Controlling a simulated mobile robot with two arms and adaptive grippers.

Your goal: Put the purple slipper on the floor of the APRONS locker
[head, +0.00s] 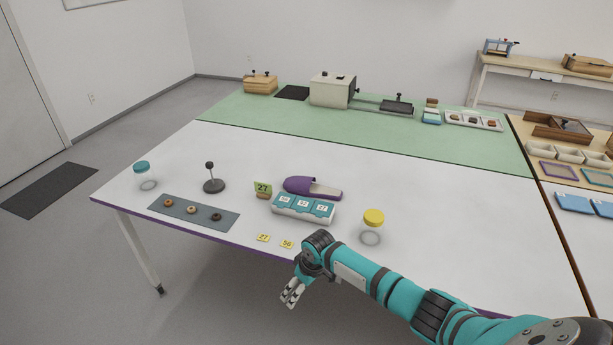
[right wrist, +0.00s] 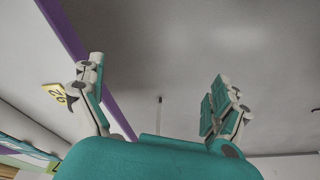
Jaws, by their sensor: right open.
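The purple slipper (head: 312,188) lies on the white table, behind a teal-lidded compartment box (head: 303,207) that stands close in front of it. Its closed purple toe points left and its pale insole shows at the right. My right gripper (head: 290,293) hangs beyond the table's front edge, in front of and well apart from the slipper. In the right wrist view its two fingers (right wrist: 160,75) are spread with nothing between them. My left gripper is not in view. No APRONS locker shows in either view.
On the white table (head: 420,190) are a yellow-lidded jar (head: 372,225), a teal-lidded jar (head: 146,175), a black stand (head: 213,180), a grey mat (head: 190,212) with rings, a green 27 card (head: 263,189) and yellow number tags (head: 287,244). The table's right part is clear.

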